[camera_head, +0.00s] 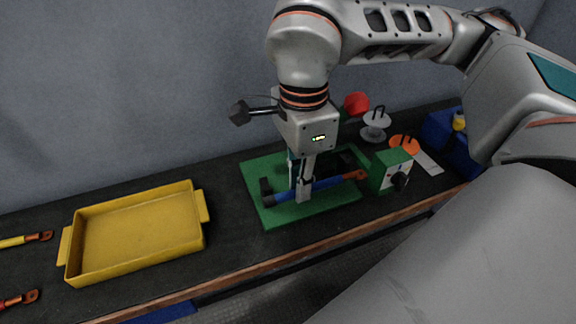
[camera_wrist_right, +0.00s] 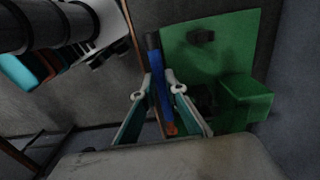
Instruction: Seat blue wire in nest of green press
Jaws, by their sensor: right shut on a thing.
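My right gripper (camera_head: 304,196) is shut on the middle of the blue wire (camera_head: 328,184). The wire has a black end at left and a copper lug (camera_head: 354,175) at right. It lies roughly level over the base plate of the green press (camera_head: 290,215), its lug pointing at the press's green block (camera_head: 391,169). I cannot tell whether it touches the nest; the gripper hides part of it. In the right wrist view the fingers (camera_wrist_right: 158,88) flank the blue wire (camera_wrist_right: 154,65), and the green plate (camera_wrist_right: 228,50) is beside it. My left gripper is not in view.
An empty yellow tray (camera_head: 190,240) stands on the dark bench at left. Yellow (camera_head: 22,240) and red (camera_head: 18,300) wires lie at the far left. A white spool (camera_head: 375,123), an orange spool (camera_head: 404,143) and a blue bin (camera_head: 440,130) stand behind the press at right.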

